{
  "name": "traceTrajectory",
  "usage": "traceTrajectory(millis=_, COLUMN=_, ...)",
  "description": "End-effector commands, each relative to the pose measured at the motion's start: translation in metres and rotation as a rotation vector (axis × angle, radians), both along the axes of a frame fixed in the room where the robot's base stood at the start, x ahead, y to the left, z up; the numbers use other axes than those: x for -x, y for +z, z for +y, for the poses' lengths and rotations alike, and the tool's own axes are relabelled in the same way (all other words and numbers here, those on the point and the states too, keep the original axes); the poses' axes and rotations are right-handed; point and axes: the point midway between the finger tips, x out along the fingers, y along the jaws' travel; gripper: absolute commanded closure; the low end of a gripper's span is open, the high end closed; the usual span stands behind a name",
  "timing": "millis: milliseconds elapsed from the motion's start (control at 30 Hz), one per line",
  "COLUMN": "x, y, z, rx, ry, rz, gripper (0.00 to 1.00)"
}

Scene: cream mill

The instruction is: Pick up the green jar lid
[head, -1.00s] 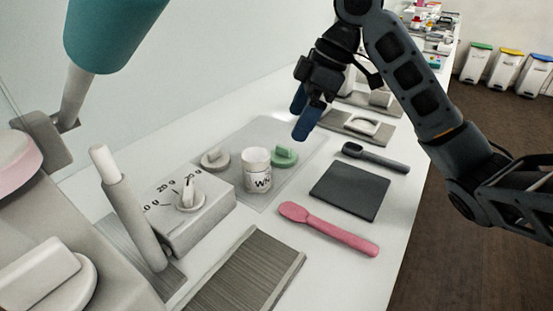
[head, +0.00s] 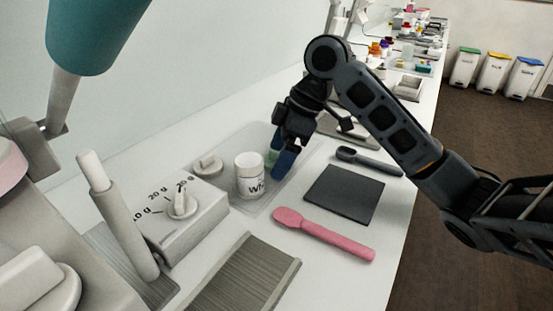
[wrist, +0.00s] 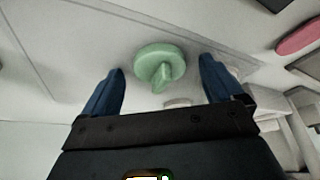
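The green jar lid (wrist: 158,62) is a round disc with an upright grip bar on top. In the wrist view it lies on the clear mat, between and just beyond my two blue fingertips. My gripper (wrist: 162,80) is open, with a finger to either side of the lid and a gap on each side. A white jar (head: 250,177) with dark lettering stands just left of the gripper.
A grey-beige lid (head: 208,164) lies left of the jar. A grey dial box (head: 185,215) stands nearer. A dark square pad (head: 344,194), a pink spoon (head: 322,234) and a dark spoon (head: 368,160) lie to the right. A ribbed grey mat (head: 245,277) is in front.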

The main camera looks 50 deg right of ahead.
Motion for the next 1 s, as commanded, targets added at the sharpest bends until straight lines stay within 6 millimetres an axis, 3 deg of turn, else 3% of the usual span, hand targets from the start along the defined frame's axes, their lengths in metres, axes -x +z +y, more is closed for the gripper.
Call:
traceTrajectory(millis=67, x=0.0000, y=0.0002, z=0.0000, rx=0.000, ry=0.000, rz=0.000, gripper=0.15)
traceTrajectory(millis=600, x=0.0000, y=0.0004, z=0.0000, rx=0.000, ry=0.000, rz=0.000, gripper=0.65)
traceTrajectory(millis=1000, x=-0.0004, y=0.0091, z=0.0001, rx=0.001, ry=0.001, rz=-0.001, gripper=0.65)
